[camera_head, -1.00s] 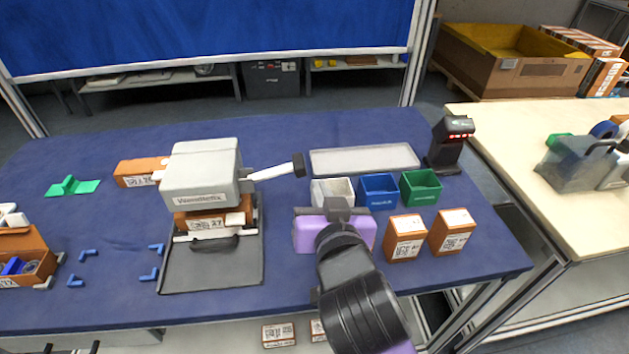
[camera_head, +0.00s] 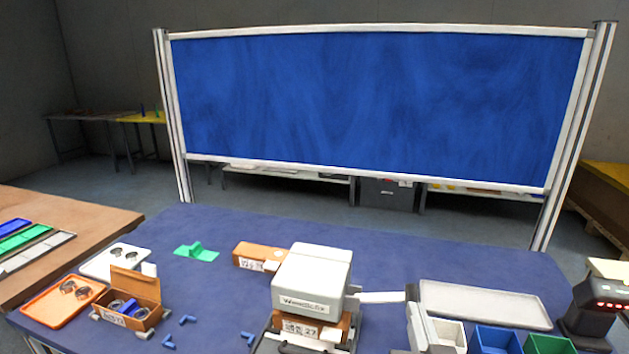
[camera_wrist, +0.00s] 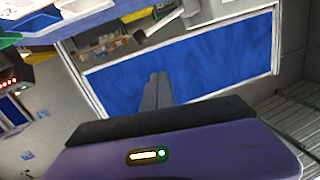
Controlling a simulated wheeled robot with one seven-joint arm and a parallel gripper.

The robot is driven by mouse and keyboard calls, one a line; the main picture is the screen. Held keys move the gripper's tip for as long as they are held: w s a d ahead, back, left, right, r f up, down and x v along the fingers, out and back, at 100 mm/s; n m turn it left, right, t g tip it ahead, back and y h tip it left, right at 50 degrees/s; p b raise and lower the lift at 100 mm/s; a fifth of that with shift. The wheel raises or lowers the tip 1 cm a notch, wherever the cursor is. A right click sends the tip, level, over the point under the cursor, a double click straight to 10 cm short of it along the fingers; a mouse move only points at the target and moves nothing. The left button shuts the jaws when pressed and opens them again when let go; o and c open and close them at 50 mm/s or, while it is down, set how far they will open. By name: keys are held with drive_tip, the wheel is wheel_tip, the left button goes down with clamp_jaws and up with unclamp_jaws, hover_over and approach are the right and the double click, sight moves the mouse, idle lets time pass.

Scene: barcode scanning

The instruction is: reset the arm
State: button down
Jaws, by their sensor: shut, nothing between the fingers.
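My gripper (camera_wrist: 157,76) shows in the wrist view, its two dark fingers together and nothing between them. Behind the fingers are the dark crossbar and the purple wrist housing with a small lit indicator. The fingers point toward the blue panel (camera_wrist: 190,62), clear of any object. In the head view I cannot make out the gripper.
The blue table (camera_head: 225,290) holds a pale machine (camera_head: 312,280) with an orange box under it. White, blue (camera_head: 495,341) and green bins stand right of it, near a black scanner (camera_head: 590,310) with red lights. An open orange box (camera_head: 135,290) stands left.

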drive_tip(key=s+d+f+n+y, duration=0.1)
drive_tip(key=s+f, duration=0.4)
drive_tip(key=s, duration=0.6)
drive_tip(key=s+d+f+n+g, duration=0.1)
drive_tip(key=s+f, duration=0.4)
drive_tip(key=s, duration=0.6)
drive_tip(key=s+d+f+g+y, duration=0.1)
drive_tip(key=s+f, duration=0.4)
drive_tip(key=s, duration=0.7)
drive_tip(key=shift+d+f+n+y, duration=0.25)
drive_tip(key=shift+f+n+y, duration=0.05)
drive_tip(key=shift+n, duration=0.1)
